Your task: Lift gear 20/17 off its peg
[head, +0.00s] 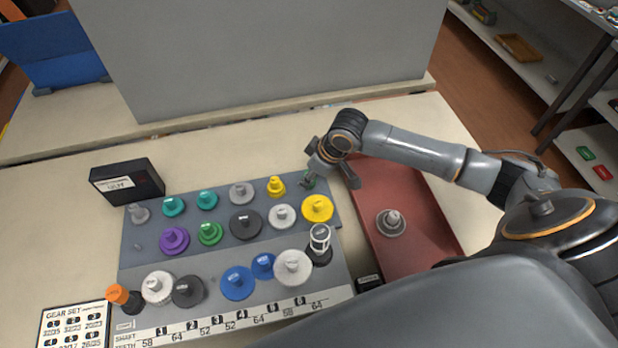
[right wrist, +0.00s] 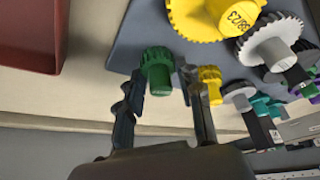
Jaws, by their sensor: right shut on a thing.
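My right gripper (head: 311,176) is at the far right corner of the grey peg board (head: 160,223). In the right wrist view, its two fingers (right wrist: 160,95) are shut on a small green gear (right wrist: 157,66), one on each side. The green gear is mostly hidden by the gripper in the head view (head: 308,182). No 20/17 marking can be read on it. I cannot tell whether the gear still sits on its peg or is clear of it. My left gripper is not in view.
Close to the gripper are a small yellow gear (head: 276,187) and a large yellow gear (head: 317,208). Several other coloured gears fill the board. A red tray (head: 425,222) on the right holds one grey gear (head: 390,222). A black box (head: 127,180) stands at the left.

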